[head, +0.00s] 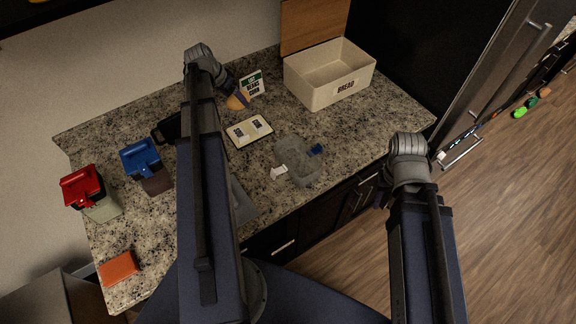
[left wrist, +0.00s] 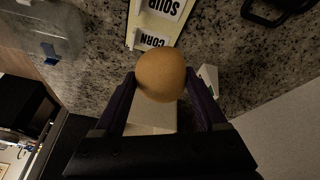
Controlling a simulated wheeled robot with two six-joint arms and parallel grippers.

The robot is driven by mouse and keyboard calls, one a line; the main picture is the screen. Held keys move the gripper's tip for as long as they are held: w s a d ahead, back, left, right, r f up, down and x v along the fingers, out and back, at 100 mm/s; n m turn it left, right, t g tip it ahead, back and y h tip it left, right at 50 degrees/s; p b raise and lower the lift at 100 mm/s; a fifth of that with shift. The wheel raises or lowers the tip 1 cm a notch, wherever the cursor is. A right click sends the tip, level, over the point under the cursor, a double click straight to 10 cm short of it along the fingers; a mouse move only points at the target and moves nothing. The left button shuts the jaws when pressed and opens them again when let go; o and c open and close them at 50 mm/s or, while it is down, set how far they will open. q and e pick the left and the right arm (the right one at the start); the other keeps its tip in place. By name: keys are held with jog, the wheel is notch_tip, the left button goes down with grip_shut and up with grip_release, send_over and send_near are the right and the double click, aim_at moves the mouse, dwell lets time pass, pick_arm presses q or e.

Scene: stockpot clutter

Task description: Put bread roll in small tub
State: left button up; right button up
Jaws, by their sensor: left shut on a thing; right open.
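The bread roll (head: 236,102) is a round tan-orange ball. My left gripper (head: 231,94) is shut on it above the back of the counter, beside a small sign. In the left wrist view the roll (left wrist: 161,75) sits between the fingertips (left wrist: 160,88). A cream bin (head: 311,92) labelled BREAD, with a brown lid raised behind it, stands to the right of the roll. I cannot tell for certain which container is the small tub. My right gripper (head: 385,194) shows only in small part beside its wrist, off the counter's front right, apart from these things.
A cream board (head: 238,140) with two labels lies in front of the roll. A clear vessel (head: 297,165) with a blue part is near the front edge. A blue-lidded container (head: 140,157), a red-lidded one (head: 82,187) and an orange block (head: 119,268) are at left.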

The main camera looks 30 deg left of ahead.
pick_arm(q)
jog(key=shift+w+d+f+b, duration=0.2)
jog(key=shift+d+f+b, duration=0.3)
jog(key=shift+f, duration=0.2)
jog(key=shift+f+b, duration=0.35)
jog(key=shift+b, duration=0.1)
notch_tip(320, 180, down, 5)
jog(key=b, duration=0.5)
jog(key=shift+a, duration=0.1)
jog(key=s+d+r+m+g+h+p, duration=0.15)
jog(key=d+r+m+p, duration=0.25)
jog(key=d+m, duration=0.4)
jog(key=s+d+r+m+g+p, duration=0.3)
jog(key=d+m, duration=0.2)
jog(key=d, duration=0.5)
jog(key=s+d+r+m+g+h+p, duration=0.15)
jog(key=d+r+m+p, duration=0.25)
jog(key=d+m, duration=0.4)
jog(key=shift+n+y, duration=0.4)
jog(key=shift+n, duration=0.3)
jog(key=f+b, duration=0.7)
jog(key=s+f+b, duration=0.1)
jog(key=f+b, duration=0.2)
jog(key=shift+d+f, duration=0.2)
jog(key=shift+f, duration=0.1)
pick_arm(e)
notch_tip(320, 180, down, 7)
jog(key=shift+w+d, duration=0.15)
jog(key=shift+d, duration=0.15)
